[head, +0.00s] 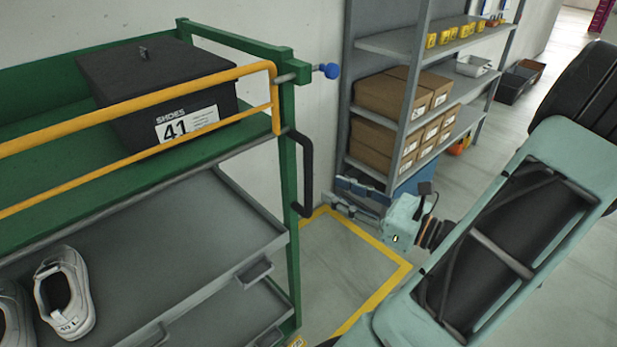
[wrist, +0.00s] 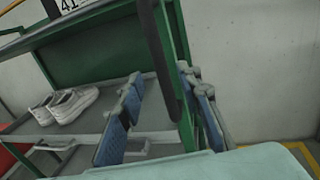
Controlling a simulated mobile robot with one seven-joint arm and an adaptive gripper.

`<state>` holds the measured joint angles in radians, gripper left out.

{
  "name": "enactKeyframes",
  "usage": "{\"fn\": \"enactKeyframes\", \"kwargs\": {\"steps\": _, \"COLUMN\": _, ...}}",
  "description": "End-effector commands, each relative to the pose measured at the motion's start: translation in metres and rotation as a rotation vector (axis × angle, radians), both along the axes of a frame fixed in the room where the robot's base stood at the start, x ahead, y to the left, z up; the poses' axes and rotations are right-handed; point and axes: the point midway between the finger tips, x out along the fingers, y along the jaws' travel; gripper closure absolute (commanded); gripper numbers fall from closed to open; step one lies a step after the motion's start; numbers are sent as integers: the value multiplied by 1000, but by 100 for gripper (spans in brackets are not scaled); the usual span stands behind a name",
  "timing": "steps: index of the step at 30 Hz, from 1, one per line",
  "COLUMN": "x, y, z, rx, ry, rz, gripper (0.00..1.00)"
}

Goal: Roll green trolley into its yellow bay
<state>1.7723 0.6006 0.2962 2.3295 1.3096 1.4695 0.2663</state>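The green trolley (head: 289,220) stands at the left of the head view, with a black upright handle (head: 307,178) on its near right post. My gripper (head: 336,193) is just right of the handle, its blue-padded fingers pointing toward it. In the wrist view my gripper (wrist: 163,82) is open, and the black handle (wrist: 162,55) shows between the two spread fingers. No contact with the handle can be made out. The yellow bay outline (head: 375,243) lies on the floor right of the trolley. Its left part is hidden behind the trolley.
The trolley carries a black shoe box (head: 200,85) on top and white shoes (head: 65,290) on a grey tray. A grey shelf rack (head: 385,45) with cartons (head: 385,95) stands behind the bay. The wall is close behind the trolley. The floor inside the outline looks clear.

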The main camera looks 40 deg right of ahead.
Motion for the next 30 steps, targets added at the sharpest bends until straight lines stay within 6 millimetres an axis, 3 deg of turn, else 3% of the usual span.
{"fn": "enactKeyframes", "kwargs": {"steps": 6, "x": 41, "y": 13, "z": -1, "rx": 1, "ry": 0, "rz": 4, "gripper": 68}}
{"fn": "enactKeyframes", "kwargs": {"steps": 13, "x": 72, "y": 21, "z": -1, "rx": -2, "ry": 2, "rz": 2, "gripper": 68}}
{"fn": "enactKeyframes", "kwargs": {"steps": 25, "x": 80, "y": 23, "z": -1, "rx": -1, "ry": 3, "rz": 1, "gripper": 68}}
{"fn": "enactKeyframes", "kwargs": {"steps": 30, "x": 80, "y": 23, "z": -1, "rx": -1, "ry": 3, "rz": 1, "gripper": 85}}
